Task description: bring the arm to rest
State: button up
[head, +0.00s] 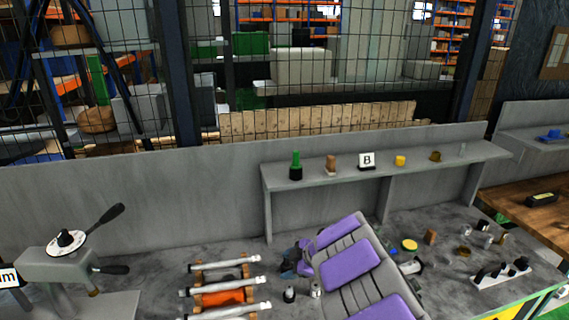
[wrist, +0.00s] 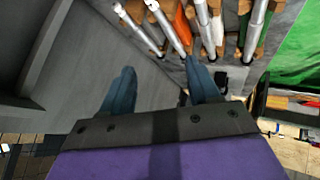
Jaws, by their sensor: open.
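My gripper (wrist: 160,76) is open in the wrist view, its two dark blue fingers apart with nothing between them. In the head view my purple and grey arm reaches from the bottom edge over the grey bench (head: 215,232). My gripper shows there only as a small dark blue part (head: 291,262), partly hidden by the arm. It is just right of a rack of silver shafts (head: 225,290). The shafts also show in the wrist view (wrist: 208,28), beyond the fingertips. I cannot tell how high the gripper is above the bench.
A grey shelf (head: 380,164) behind the arm holds a green-topped bottle (head: 295,165), a "B" card (head: 367,161) and small parts. A machine with black handles (head: 70,255) stands at left. Small parts and a block with black pegs (head: 501,272) lie at right.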

jog(key=w+d+r+m+t+h, duration=0.3)
jog(key=d+r+t+h, duration=0.1)
jog(key=d+r, duration=0.4)
jog(key=w+d+r+m+t+h, duration=0.2)
jog(key=d+r+m+t+h, duration=0.15)
jog(key=d+r, duration=0.45)
jog(key=s+d+r+m+g+h+b, duration=0.2)
jog(key=s+d+r+m+h, duration=0.4)
jog(key=s+d, duration=0.4)
jog(key=s+f+m+g, duration=0.3)
jog(key=s, duration=0.7)
jog(key=s+f+m+g, duration=0.3)
jog(key=s, duration=0.7)
jog(key=s+a+f+g+y, duration=0.3)
jog(key=s+a, duration=0.4)
jog(key=s, duration=0.4)
jog(key=s+a+f+g+y+b, duration=0.1)
jog(key=s+a+f+g+y, duration=0.2)
jog(key=s+a, duration=0.3)
jog(key=s, duration=0.5)
jog(key=shift+a, duration=0.35)
jog(key=shift+w, duration=0.1)
jog(key=shift+c, duration=0.2)
